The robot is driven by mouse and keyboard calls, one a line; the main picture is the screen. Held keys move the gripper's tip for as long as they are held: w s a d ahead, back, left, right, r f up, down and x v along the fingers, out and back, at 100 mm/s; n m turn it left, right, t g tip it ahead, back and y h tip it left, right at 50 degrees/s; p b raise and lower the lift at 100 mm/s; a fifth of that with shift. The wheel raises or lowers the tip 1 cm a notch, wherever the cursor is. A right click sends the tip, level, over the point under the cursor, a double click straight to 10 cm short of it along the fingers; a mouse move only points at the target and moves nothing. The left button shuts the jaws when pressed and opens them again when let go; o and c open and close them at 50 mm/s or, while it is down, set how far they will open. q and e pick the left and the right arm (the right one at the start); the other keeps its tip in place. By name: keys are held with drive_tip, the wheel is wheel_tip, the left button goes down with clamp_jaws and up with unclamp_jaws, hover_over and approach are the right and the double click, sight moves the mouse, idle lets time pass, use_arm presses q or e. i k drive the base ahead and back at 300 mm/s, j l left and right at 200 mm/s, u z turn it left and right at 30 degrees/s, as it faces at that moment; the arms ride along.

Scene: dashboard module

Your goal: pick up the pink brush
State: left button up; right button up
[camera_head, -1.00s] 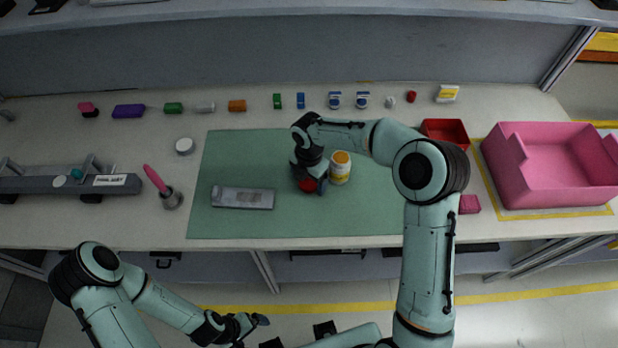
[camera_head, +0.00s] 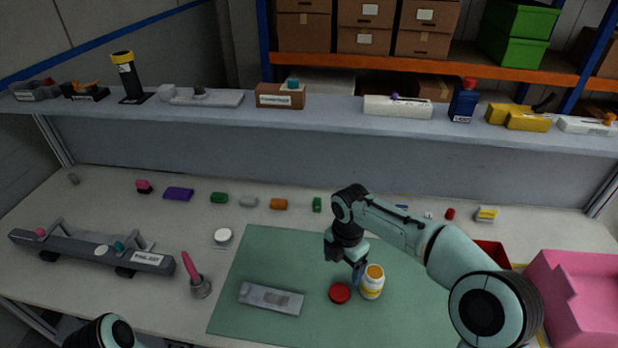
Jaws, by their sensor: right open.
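A pink, slim-handled item (camera_head: 190,265), which looks like the brush, stands tilted in a small grey round holder (camera_head: 200,288) left of the green mat. Its lower end is hidden in the holder. A small pink-and-black block (camera_head: 144,187) also lies at the back left; I cannot tell if it is a brush. My right gripper (camera_head: 345,268) is open and empty, pointing down above the mat, near a red round lid (camera_head: 340,294) and a white-and-yellow bottle (camera_head: 371,281). It is well to the right of the pink item. My left gripper is out of view.
A grey device (camera_head: 271,298) lies on the green mat (camera_head: 265,240). A long grey module (camera_head: 90,252) sits at the left. Several small coloured parts line the back of the table. A shelf (camera_head: 320,128) overhangs behind. A pink bin (camera_head: 580,295) stands at the right.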

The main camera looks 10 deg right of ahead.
sight(191, 268)
drive_tip(key=k, duration=1)
